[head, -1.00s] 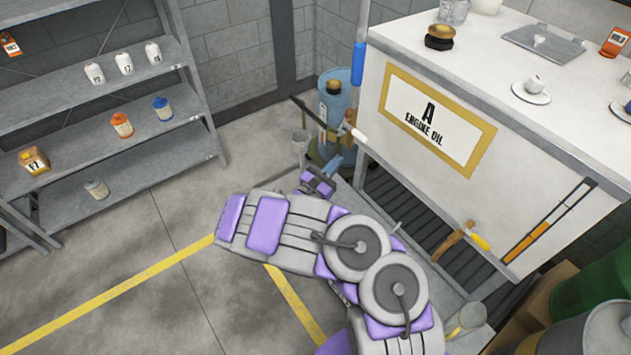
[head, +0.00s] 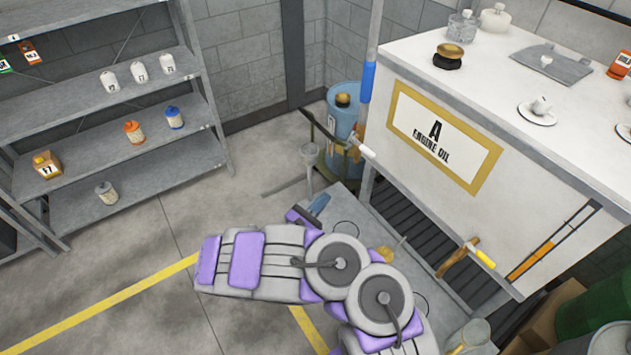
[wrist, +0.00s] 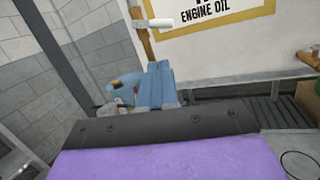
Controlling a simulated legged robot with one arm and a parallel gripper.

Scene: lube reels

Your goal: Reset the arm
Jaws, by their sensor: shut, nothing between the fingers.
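My arm (head: 265,262), grey with purple panels, is folded across the lower middle of the head view. My gripper (head: 318,204) shows as a small blue tip beyond the arm, over the floor near the tank's base. In the wrist view the blue fingers of my gripper (wrist: 157,85) are together and hold nothing. The fingers overlap the blue drum in that view, and I cannot tell the gap between them.
A white tank labelled A ENGINE OIL (head: 440,139) stands to the right. A blue drum (head: 343,125) and a grey funnel (head: 308,160) are behind the gripper. A grey shelf (head: 90,110) with bottles is at left. Open floor (head: 150,235) lies between.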

